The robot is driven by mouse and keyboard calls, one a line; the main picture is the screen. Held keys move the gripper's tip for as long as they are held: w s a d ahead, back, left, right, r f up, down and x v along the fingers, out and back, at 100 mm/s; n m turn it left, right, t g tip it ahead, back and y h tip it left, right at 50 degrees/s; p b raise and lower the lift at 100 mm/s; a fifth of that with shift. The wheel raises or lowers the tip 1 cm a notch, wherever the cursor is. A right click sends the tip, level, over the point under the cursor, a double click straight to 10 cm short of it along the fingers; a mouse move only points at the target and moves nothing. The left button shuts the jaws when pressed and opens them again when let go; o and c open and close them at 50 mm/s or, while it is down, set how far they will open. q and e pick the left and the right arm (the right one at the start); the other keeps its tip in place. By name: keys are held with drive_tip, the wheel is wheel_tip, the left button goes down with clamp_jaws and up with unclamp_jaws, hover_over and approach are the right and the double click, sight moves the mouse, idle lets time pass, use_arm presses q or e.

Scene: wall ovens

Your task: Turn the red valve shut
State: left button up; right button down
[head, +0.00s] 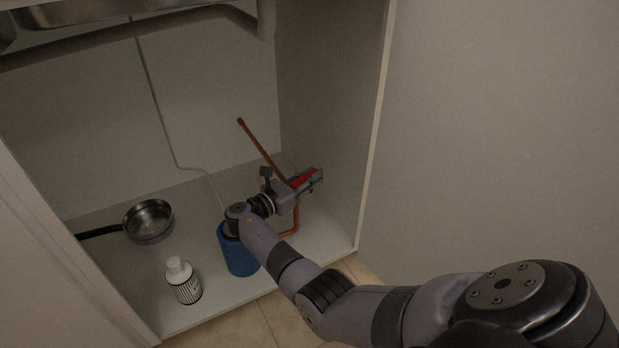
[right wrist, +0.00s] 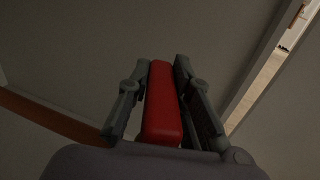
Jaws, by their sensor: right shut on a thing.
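The red valve handle (head: 304,179) is inside the open cabinet near its right wall, on a copper-coloured pipe (head: 258,146). My right gripper (head: 312,181) reaches into the cabinet and is shut on the handle. In the right wrist view the red handle (right wrist: 162,103) lies lengthwise between the two fingers (right wrist: 163,85). The gripper hides the valve body and part of the pipe. The pipe also shows at the left of the right wrist view (right wrist: 50,119). My left gripper is not in view.
A blue container (head: 238,254) stands under my right forearm. A white bottle (head: 183,281) and a pan (head: 148,221) stand further left on the cabinet floor. A sink drain pipe (head: 130,37) runs above. The cabinet's right wall (head: 335,110) is close to the gripper.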

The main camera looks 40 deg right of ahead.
drive_tip(key=c, duration=1.4)
unclamp_jaws()
drive_tip(key=shift+c, duration=0.2)
drive_tip(key=s+a, duration=0.1)
drive_tip(key=a, duration=1.1)
drive_tip(key=shift+o, duration=0.5)
